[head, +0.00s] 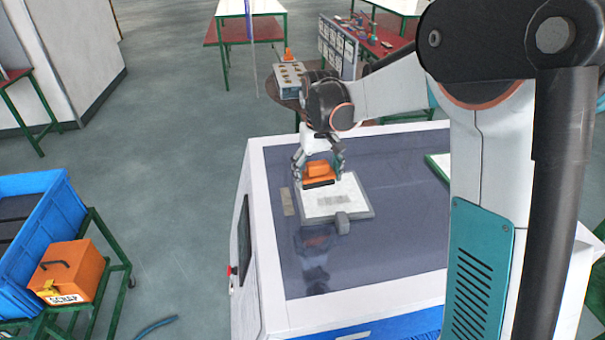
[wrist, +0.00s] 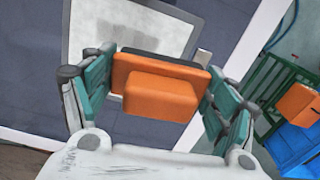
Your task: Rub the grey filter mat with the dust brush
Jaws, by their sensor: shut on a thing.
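The dust brush (head: 317,170), an orange block with a dark underside, is in my gripper (head: 319,176). The fingers are shut on its two sides. In the wrist view the brush (wrist: 160,97) sits between the teal finger pads of my gripper (wrist: 160,88). A flat pale grey panel in a grey frame, which looks like the filter mat (head: 345,200), lies on the cabinet top. The brush overlaps its far left edge in the head view. The mat (wrist: 133,28) also shows beyond the brush in the wrist view. I cannot tell whether they touch.
The white cabinet (head: 270,300) has a dark glossy top with free room around the mat. An orange scrap box (head: 70,270) and a blue bin (head: 40,225) stand at the left. A round table (head: 287,88) stands behind.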

